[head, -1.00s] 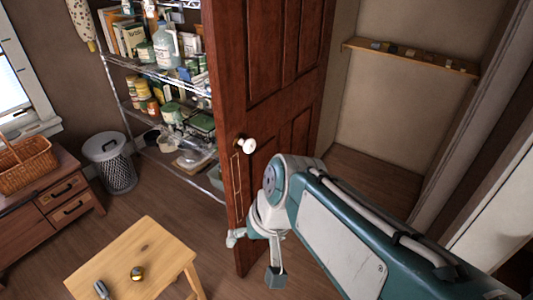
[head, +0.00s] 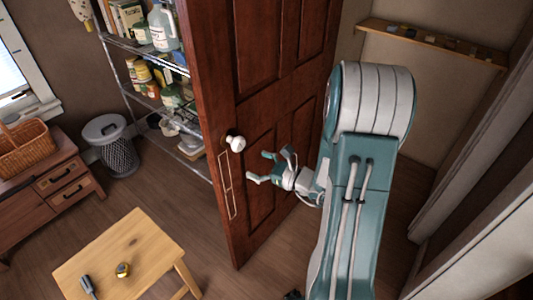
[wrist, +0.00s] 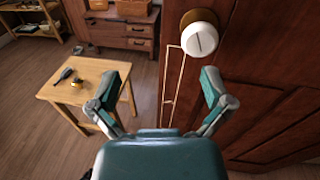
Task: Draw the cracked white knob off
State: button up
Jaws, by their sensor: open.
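The white knob (head: 236,142) is on the near face of the open red-brown door (head: 268,80), close to its free edge. In the wrist view the knob (wrist: 199,38) sits on a brass-coloured base and has a dark line across its face. My gripper (head: 259,166) is open and empty, to the right of the knob and a little below it in the head view, apart from it. In the wrist view my gripper (wrist: 168,78) has its fingers spread, with the knob beyond and above the right fingertip.
A low wooden table (head: 128,252) at lower left bears a dark-handled tool (head: 87,286) and a small yellow-and-black item (head: 122,270). A wire shelf (head: 120,84) with jars stands behind the door. A mesh bin (head: 113,150) and a dresser (head: 48,180) are at left.

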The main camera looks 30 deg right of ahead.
aim_at(241, 146)
jog(key=d+f+m+t+h, duration=0.2)
jog(key=d+m, duration=0.1)
jog(key=d, duration=0.1)
jog(key=x, duration=0.4)
jog(key=d+x, duration=0.1)
jog(key=x, duration=0.2)
jog(key=shift+w+f, duration=0.2)
jog(key=shift+f, duration=0.1)
jog(key=w+a, duration=0.2)
jog(key=w, duration=0.1)
jog(key=shift+w, duration=0.2)
jog(key=shift+d, duration=0.1)
jog(key=shift+d, duration=0.1)
jog(key=shift+a, duration=0.25)
jog(key=shift+d, duration=0.15)
